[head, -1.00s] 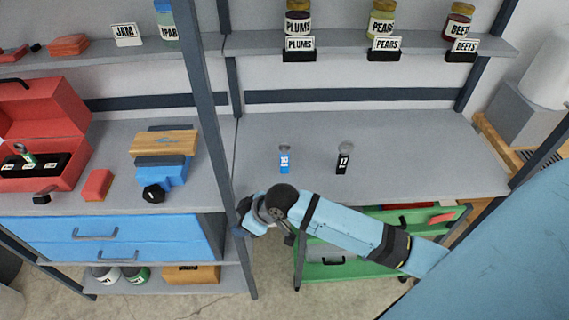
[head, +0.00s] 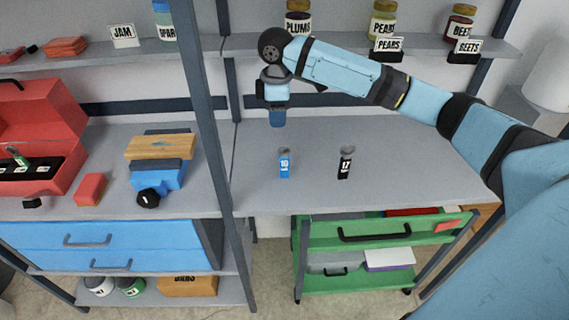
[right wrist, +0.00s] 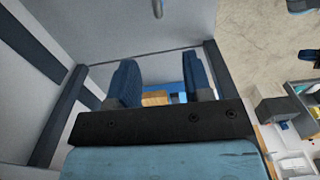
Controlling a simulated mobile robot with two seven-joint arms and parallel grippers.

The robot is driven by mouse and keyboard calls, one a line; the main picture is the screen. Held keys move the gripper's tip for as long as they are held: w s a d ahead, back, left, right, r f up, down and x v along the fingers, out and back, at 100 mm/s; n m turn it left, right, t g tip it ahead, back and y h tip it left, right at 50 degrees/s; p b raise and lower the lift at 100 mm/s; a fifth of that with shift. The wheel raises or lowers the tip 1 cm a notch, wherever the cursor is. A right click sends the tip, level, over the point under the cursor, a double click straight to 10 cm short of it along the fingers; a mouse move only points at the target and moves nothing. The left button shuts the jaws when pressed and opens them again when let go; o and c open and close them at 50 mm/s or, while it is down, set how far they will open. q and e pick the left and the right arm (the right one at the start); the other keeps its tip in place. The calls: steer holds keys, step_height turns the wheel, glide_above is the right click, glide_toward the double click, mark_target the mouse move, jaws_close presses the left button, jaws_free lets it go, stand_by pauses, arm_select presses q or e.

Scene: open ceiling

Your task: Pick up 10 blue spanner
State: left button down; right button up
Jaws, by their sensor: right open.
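The blue 10 spanner (head: 284,166) stands upright on the grey worktop in the head view, its metal head at the top and its label facing me. My right gripper (head: 277,120) is above the worktop, behind and slightly left of the spanner in the picture, pointing down and apart from it. In the right wrist view its two blue fingers (right wrist: 161,80) are spread with nothing held between them. A small grey metal piece shows at the top edge of that view; I cannot tell what it is. My left gripper is not in view.
A black 17 spanner (head: 346,164) stands to the right of the blue one. A dark shelf post (head: 205,110) rises at left. A shelf with jars (head: 461,24) is above. A blue vise-like tool (head: 162,178) and red toolbox (head: 62,150) lie left. The right worktop is mostly clear.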

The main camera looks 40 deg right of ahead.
mark_target(284, 145)
step_height(284, 145, down, 8)
steer(key=shift+d+r, duration=0.1)
steer(key=shift+r, duration=0.05)
steer(key=f, duration=0.1)
steer(key=d+f, duration=0.1)
steer(key=s+f, duration=0.1)
steer(key=f, duration=0.1)
steer(key=shift+d, duration=0.15)
steer(key=shift+f, duration=0.6)
jaws_close()
